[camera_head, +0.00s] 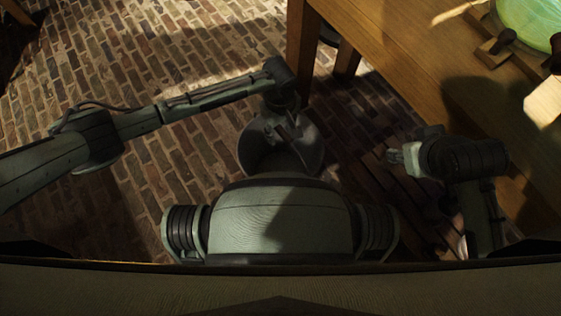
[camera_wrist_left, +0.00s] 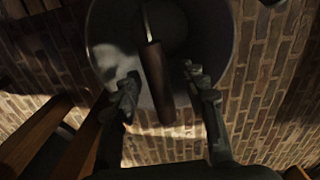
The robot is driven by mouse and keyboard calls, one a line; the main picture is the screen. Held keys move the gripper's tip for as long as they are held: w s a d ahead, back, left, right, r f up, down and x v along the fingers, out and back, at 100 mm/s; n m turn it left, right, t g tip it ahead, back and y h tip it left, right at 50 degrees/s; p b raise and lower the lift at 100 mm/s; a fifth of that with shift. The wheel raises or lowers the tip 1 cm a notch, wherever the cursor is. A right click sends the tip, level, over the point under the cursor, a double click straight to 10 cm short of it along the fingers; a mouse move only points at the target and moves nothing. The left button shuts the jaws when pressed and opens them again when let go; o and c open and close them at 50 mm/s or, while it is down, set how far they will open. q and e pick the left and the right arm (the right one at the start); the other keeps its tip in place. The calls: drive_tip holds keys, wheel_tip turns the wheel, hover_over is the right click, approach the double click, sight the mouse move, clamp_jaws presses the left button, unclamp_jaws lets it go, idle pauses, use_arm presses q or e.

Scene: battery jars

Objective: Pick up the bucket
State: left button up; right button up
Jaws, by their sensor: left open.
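The grey metal bucket (camera_head: 255,146) stands on the brick floor beside the table leg, partly hidden by my left gripper and my own body. My left gripper (camera_head: 287,128) is above the bucket. In the left wrist view the bucket (camera_wrist_left: 108,45) shows its round shape at the top. Its brown handle grip (camera_wrist_left: 154,78) lies between the two spread fingers of my left gripper (camera_wrist_left: 162,80), with gaps at both sides. My right gripper (camera_head: 396,156) is at the right, beside the table; its finger opening is unclear.
A wooden table (camera_head: 400,50) fills the upper right, with its leg (camera_head: 301,45) close to the bucket and my left gripper. A green glass jar (camera_head: 535,20) stands on the table at the far right. The brick floor (camera_head: 150,50) is open at the upper left.

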use_arm(q)
clamp_jaws()
idle(0.3)
drive_tip(key=shift+r, duration=0.1)
